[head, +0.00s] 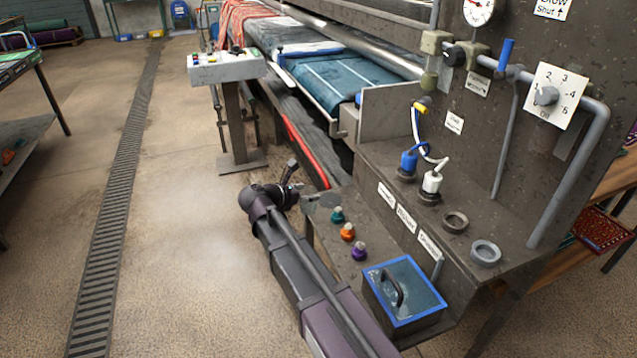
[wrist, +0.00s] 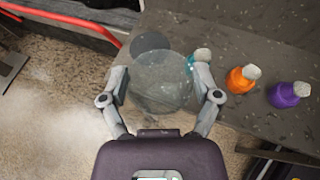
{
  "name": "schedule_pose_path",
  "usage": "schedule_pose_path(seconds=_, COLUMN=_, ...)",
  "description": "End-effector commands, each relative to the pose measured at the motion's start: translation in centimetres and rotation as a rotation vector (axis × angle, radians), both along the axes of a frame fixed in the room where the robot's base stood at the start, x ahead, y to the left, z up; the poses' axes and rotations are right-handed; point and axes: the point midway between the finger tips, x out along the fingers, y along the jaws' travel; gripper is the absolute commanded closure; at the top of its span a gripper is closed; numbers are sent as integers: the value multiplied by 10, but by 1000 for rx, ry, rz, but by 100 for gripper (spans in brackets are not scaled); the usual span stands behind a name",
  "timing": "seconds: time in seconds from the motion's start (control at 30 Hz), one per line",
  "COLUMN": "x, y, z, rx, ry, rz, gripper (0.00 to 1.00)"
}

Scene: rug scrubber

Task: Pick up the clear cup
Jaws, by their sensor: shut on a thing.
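The clear cup (wrist: 160,88) is a see-through round shape in the wrist view, between the two fingers of my gripper (wrist: 160,77). The fingers are shut on its sides. Whether its base touches the ledge is hard to tell. In the head view my gripper (head: 292,178) is at the left end of the machine's grey ledge (head: 375,205), and the cup cannot be made out clearly there.
A teal-bodied bottle (head: 337,215), an orange bottle (head: 347,232) and a purple bottle (head: 358,251) stand along the ledge to the right of my gripper. A dark round disc (wrist: 152,42) lies on the ledge. A blue-rimmed box (head: 404,290) sits further right. Open floor lies left.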

Motion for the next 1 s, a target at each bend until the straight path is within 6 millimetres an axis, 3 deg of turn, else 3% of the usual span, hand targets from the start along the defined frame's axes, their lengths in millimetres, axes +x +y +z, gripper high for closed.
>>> schedule_pose_path(seconds=0.1, x=-16, y=10, z=2, rx=0, ry=0, rz=2, gripper=60)
schedule_pose_path(seconds=0.3, x=-29, y=19, z=4, rx=0, ry=0, rz=1, gripper=60)
schedule_pose_path(seconds=1.0, x=-32, y=22, z=4, rx=0, ry=0, rz=0, gripper=60)
